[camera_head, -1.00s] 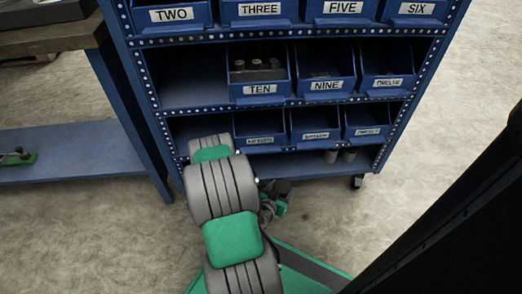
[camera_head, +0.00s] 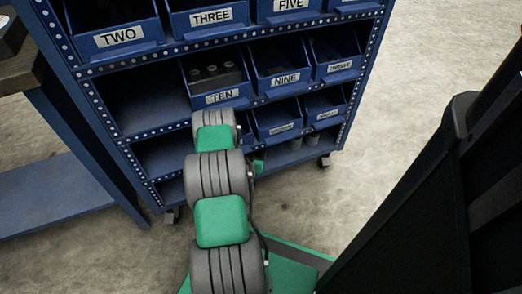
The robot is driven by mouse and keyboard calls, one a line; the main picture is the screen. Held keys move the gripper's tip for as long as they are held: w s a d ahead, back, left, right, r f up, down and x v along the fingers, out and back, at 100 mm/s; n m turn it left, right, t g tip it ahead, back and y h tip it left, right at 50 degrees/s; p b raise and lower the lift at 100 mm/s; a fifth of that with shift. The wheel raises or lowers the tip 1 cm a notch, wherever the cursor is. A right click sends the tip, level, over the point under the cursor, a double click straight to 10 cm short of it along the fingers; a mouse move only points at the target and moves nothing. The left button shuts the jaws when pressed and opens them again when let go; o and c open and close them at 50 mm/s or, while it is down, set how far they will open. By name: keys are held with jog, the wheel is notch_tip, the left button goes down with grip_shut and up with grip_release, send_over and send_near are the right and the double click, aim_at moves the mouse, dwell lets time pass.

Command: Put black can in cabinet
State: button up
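The cabinet (camera_head: 138,133) is a blue metal rack with perforated edges, standing ahead on casters. It holds blue labelled bins, and its middle-left and lower-left spaces look empty where they show. I cannot make out a black can for certain.
A workbench with a blue lower shelf (camera_head: 60,195) stands to the left, close to the cabinet. Small grey cylinders (camera_head: 296,143) stand on the cabinet's bottom shelf at the right. Bare concrete floor (camera_head: 400,75) lies to the right. A dark part of my body fills the lower right.

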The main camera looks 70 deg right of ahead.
jog(key=shift+w+d, duration=0.15)
jog(key=shift+d, duration=0.95)
jog(key=shift+a+f+b, duration=0.15)
jog(key=shift+f+b, duration=0.45)
jog(key=shift+f, duration=0.3)
jog(key=shift+r, duration=0.15)
jog(key=shift+f, duration=0.2)
jog(key=o, duration=1.7)
jog(key=shift+c, duration=0.2)
jog(key=shift+a+r+p, duration=0.35)
jog(key=p+v, duration=0.3)
jog(key=v, duration=0.8)
jog(key=shift+a, duration=0.15)
